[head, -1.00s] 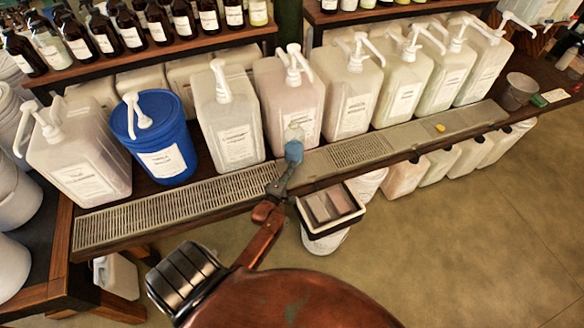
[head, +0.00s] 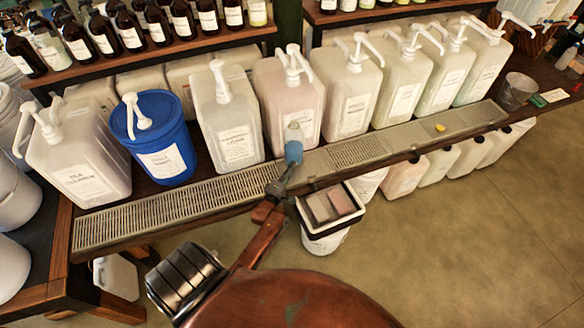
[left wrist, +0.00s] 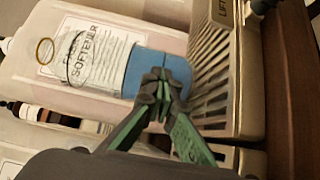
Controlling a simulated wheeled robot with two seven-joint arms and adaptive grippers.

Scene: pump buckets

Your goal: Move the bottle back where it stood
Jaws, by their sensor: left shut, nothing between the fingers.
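The bottle (head: 293,151), small with a blue lower part and a pale, clear-looking top, stands on the metal drip tray (head: 170,215), in front of a pinkish pump container. In the left wrist view its blue part (left wrist: 150,70) is just beyond my fingertips, with the container's "softener" label behind it. My left gripper (head: 281,183) is shut and empty, its tips close in front of the bottle; I cannot tell whether they touch it. In the left wrist view the closed green-and-black fingers (left wrist: 160,88) cover part of the blue. My right gripper is not in view.
A row of white pump containers (head: 228,120) and a blue bucket (head: 165,155) stands behind the tray. A small bin (head: 325,225) sits below the front edge. A yellow object (head: 440,128) lies on the tray farther right, with clear tray around it.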

